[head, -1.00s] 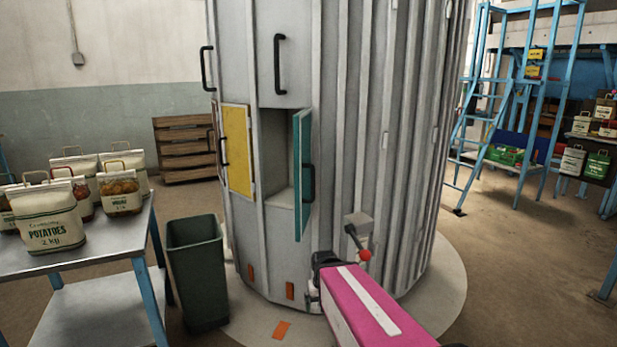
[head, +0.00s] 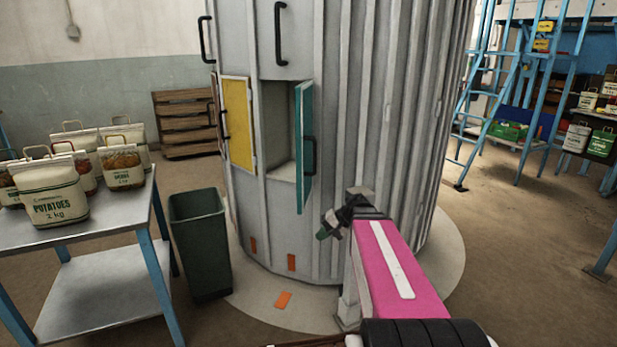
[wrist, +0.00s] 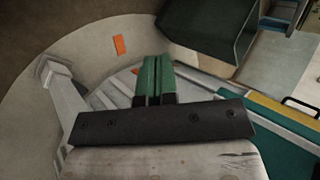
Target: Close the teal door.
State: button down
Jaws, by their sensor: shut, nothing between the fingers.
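The teal door (head: 306,120) stands swung out from its opening in the grey ribbed silo (head: 350,130), seen nearly edge-on in the head view. It has a black handle (head: 310,155) on its outer face. The inside of the compartment (head: 278,140) is partly hidden by the door.
A yellow door (head: 238,125) is left of the opening. A dark green bin (head: 200,245) stands in front of the silo at left, beside a metal table (head: 100,230) with several sacks. Blue ladder framing (head: 490,100) is at the right. Floor between silo and ladder is clear.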

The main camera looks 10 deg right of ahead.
jog(key=w+d+r+t+y, duration=0.1)
jog(key=w+d+r+y, duration=0.2)
jog(key=r, duration=0.2)
jog(key=w+d+r+t+y, duration=0.1)
jog(key=w+d+r+y, duration=0.15)
jog(key=r, duration=0.35)
jog(key=t+y, duration=0.2)
jog(key=y, duration=0.1)
send_near(302, 176)
jog(key=shift+m+h, duration=0.25)
jog(key=shift+m, duration=0.05)
jog(key=x, duration=0.7)
jog(key=shift+s+a+r, duration=0.1)
jog(key=shift+a+r, duration=0.25)
jog(key=shift+a, duration=0.1)
